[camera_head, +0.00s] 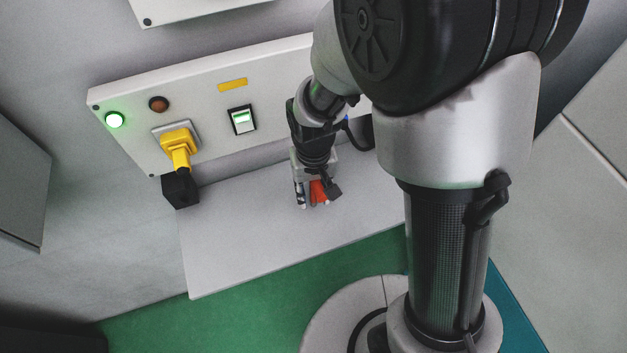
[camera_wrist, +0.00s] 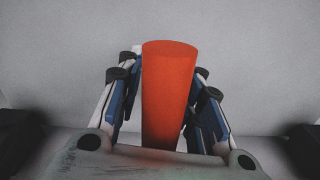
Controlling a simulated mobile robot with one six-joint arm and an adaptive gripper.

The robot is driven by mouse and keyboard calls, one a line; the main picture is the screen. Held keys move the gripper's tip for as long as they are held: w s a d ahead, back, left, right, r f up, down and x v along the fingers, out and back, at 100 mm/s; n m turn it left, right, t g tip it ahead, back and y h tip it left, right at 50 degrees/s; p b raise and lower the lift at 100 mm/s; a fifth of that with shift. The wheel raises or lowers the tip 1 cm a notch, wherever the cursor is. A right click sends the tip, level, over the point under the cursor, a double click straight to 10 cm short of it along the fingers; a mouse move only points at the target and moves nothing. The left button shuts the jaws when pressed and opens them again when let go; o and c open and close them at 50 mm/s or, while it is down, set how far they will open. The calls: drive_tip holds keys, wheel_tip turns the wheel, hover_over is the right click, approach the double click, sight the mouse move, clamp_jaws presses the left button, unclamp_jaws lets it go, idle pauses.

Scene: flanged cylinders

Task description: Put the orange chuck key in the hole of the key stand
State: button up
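The orange chuck key (camera_wrist: 168,95) shows as a plain orange cylinder between the fingers of my gripper (camera_wrist: 169,62) in the wrist view. The fingers lie close along both its sides and look shut on it. In the head view my gripper (camera_head: 311,197) is low over the grey worktop, with the orange key (camera_head: 318,191) between its fingers. Whether the key touches the worktop cannot be told. A black block (camera_head: 180,189) at the worktop's left end may be the key stand. No hole is visible in it.
The grey worktop (camera_head: 240,235) is clear between the block and my gripper. Behind it stands a white panel (camera_head: 200,95) with a green lamp (camera_head: 114,120), a brown-red button (camera_head: 158,104), a rocker switch (camera_head: 242,119) and a yellow fitting (camera_head: 178,143) reaching down towards the black block.

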clamp_jaws()
idle(0.5)
